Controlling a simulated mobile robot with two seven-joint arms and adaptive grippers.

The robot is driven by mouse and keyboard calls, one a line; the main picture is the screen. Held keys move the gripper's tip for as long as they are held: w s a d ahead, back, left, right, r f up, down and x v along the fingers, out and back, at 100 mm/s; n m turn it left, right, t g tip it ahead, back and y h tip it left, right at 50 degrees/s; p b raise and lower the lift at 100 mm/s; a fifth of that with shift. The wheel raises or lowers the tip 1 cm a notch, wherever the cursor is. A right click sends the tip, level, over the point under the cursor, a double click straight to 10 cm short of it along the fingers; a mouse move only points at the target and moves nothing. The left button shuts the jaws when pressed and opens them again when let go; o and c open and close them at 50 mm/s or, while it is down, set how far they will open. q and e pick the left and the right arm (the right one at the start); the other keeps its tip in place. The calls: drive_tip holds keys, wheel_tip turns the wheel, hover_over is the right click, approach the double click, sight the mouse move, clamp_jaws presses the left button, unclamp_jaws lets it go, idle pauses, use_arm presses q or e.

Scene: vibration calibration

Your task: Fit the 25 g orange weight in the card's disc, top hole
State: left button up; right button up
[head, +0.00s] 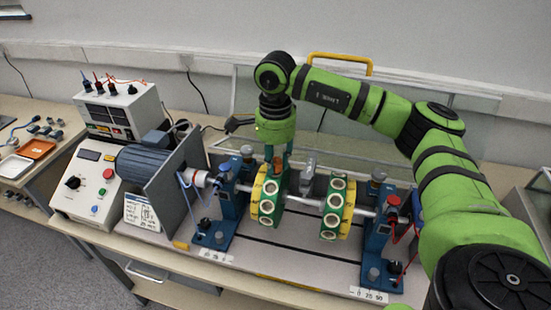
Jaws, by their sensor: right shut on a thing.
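My right gripper (277,165) reaches down from above to the top of the left green and yellow disc (268,198). It is shut on a small orange piece (278,162), apparently the orange weight, mostly hidden between the fingers. The piece is at the disc's top edge; I cannot tell whether it sits in the top hole. A second green and yellow disc (338,208) is on the same shaft to the right. Both discs show several pale-ringed holes. A white card (142,212) leans by the motor; its text is too small to read. My left gripper is out of view.
Blue bearing stands (218,220) and (378,245) carry the shaft. A grey motor (150,165) and control box (88,180) stand at left. A clear guard with a yellow handle (340,60) is behind. A side table holds an orange tray (36,149) and a white tray (14,166).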

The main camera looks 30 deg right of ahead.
drive_tip(key=shift+f+b, duration=0.3)
drive_tip(key=shift+f, duration=0.15)
drive_tip(key=o, duration=1)
drive_tip(key=shift+r, duration=0.15)
wheel_tip(320, 180, up, 12)
drive_tip(key=shift+f, duration=0.1)
drive_tip(key=shift+f, duration=0.1)
